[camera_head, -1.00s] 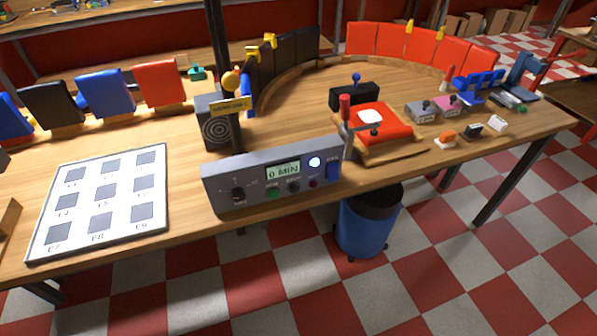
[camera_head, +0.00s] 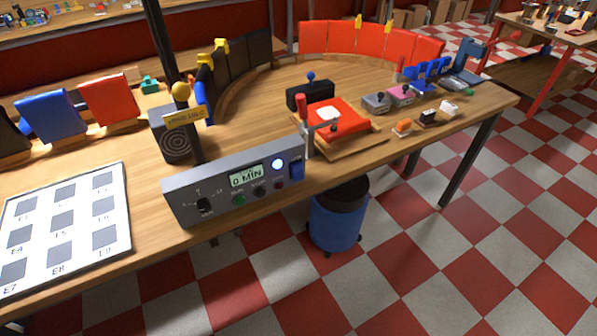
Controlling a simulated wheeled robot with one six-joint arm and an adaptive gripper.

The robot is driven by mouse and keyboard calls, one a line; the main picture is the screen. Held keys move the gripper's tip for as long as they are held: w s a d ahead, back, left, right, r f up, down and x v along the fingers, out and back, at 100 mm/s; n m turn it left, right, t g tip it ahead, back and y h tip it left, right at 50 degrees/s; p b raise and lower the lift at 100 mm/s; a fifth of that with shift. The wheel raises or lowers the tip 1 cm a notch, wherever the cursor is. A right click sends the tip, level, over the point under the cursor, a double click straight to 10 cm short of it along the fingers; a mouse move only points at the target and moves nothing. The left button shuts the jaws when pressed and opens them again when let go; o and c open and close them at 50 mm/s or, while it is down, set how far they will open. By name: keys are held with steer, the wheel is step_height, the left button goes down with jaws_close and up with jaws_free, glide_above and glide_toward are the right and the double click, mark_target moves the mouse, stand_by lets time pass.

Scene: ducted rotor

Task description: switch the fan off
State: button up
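A grey control box (camera_head: 236,183) stands at the front edge of the wooden table. Its face has a display (camera_head: 246,176) reading "0 MIN", a black knob (camera_head: 203,205) at the left, a green button (camera_head: 239,199), other small buttons, a lit round white-blue lamp (camera_head: 278,163) and a blue switch (camera_head: 297,168) at the right end. Behind it is a dark box with a ring-patterned round front (camera_head: 177,146); I cannot tell whether this is the fan or a speaker. No turning rotor is plainly visible. My gripper is not in view.
The table (camera_head: 255,120) also holds a white sheet (camera_head: 62,228) of labelled squares, a red pad on a wooden board (camera_head: 352,144), and several small switch boxes. Curved black and red panels (camera_head: 372,40) stand behind. A blue bin (camera_head: 336,222) is under the table. Checkered floor in front is open.

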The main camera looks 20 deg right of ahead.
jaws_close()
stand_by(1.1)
